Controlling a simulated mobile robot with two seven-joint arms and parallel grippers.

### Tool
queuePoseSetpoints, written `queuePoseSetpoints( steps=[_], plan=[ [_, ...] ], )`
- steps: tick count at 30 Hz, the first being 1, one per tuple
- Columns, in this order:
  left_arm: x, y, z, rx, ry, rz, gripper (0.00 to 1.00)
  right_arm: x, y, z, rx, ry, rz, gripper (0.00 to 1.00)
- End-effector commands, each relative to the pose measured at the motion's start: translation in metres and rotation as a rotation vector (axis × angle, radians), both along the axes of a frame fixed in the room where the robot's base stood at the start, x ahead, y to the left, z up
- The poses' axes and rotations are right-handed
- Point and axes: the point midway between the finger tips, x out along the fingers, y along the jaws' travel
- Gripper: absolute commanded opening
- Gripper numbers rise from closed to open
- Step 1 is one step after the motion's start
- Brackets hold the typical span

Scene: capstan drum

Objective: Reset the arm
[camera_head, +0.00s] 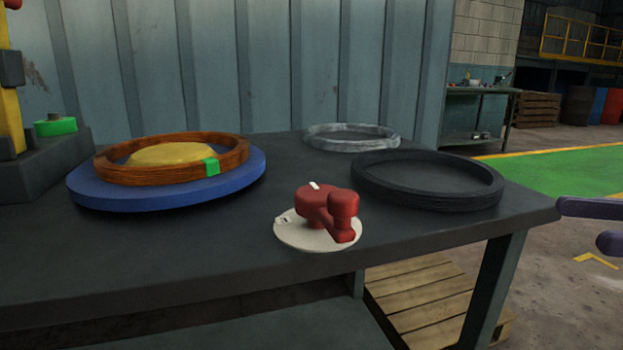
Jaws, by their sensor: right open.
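My right gripper (590,225) shows only in part at the right edge of the head view, beyond the table's right end. Its two dark fingers are apart and nothing is between them. My left gripper is not in view. On the dark table (200,255), a red crank-like handle (320,206) sits on a pale round disc (300,235) near the front edge.
A black ring (430,203) and a grey ring (352,145) lie on the table's right half. A yellow and dark machine (12,100) with a green knob (55,126) stands at far left. A wooden pallet (425,300) lies below. The floor right of the table is clear.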

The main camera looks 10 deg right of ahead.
Motion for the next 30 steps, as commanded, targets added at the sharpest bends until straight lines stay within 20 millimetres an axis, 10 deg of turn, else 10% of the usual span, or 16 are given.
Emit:
queuePoseSetpoints(
  steps=[20,30],
  plan=[
    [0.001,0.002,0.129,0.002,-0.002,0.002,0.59,0.069,0.115,0.047,-0.087,0.015,-0.599,0.64],
    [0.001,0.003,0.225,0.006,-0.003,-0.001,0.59,0.002,0.115,0.080,-0.456,0.457,-0.971,0.64]
  ],
)
